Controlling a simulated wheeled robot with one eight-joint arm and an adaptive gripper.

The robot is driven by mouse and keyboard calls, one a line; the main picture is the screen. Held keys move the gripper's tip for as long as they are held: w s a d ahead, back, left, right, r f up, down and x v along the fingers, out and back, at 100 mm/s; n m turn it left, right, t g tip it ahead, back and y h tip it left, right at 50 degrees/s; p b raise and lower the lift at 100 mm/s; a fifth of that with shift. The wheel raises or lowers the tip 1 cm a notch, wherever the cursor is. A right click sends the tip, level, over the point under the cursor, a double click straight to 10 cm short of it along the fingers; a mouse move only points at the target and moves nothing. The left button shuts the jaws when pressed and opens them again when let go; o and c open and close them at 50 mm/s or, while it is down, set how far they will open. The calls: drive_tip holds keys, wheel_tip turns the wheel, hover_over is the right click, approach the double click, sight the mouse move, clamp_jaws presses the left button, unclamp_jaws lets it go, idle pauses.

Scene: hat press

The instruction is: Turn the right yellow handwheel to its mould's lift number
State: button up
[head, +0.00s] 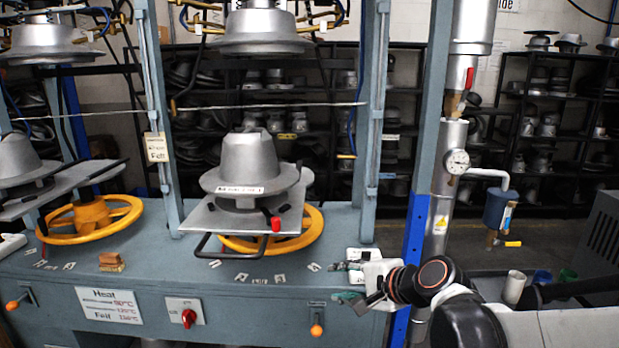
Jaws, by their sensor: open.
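The right yellow handwheel (312,237) lies flat on the blue-grey press bench, partly hidden under a square metal plate (225,218). A grey hat mould (250,165) stands on that plate and bears a small label (240,189), too small to read. A red knob (276,224) shows at the plate's front edge, in front of the wheel. My gripper (346,283) is open at the right front edge of the bench, to the right of and nearer than the wheel, not touching it. Its fingers are small and partly unclear here.
A left yellow handwheel (91,218) sits under another plate and mould. Upper moulds (262,30) hang above. A blue-grey post (370,120) stands right of the wheel. Small metal number pieces (241,277) and a brown block (111,261) lie on the bench. A red switch (188,317) is on its front.

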drive_tip(key=s+d+n+h, duration=0.2)
drive_tip(key=s+d+n, duration=0.2)
drive_tip(key=s, duration=0.3)
drive_tip(key=s+d+n+g+h, duration=0.1)
drive_tip(key=s+d+n+h, duration=0.1)
drive_tip(key=s+d+n, duration=0.2)
drive_tip(key=s+d+n+g+h, duration=0.1)
drive_tip(key=s+d+n+h, duration=0.2)
drive_tip(key=s, duration=0.7)
drive_tip(key=shift+d+f+n, duration=0.15)
drive_tip(key=shift+d+n, duration=0.5)
drive_tip(key=shift+n, duration=0.35)
drive_tip(key=shift+s, duration=0.1)
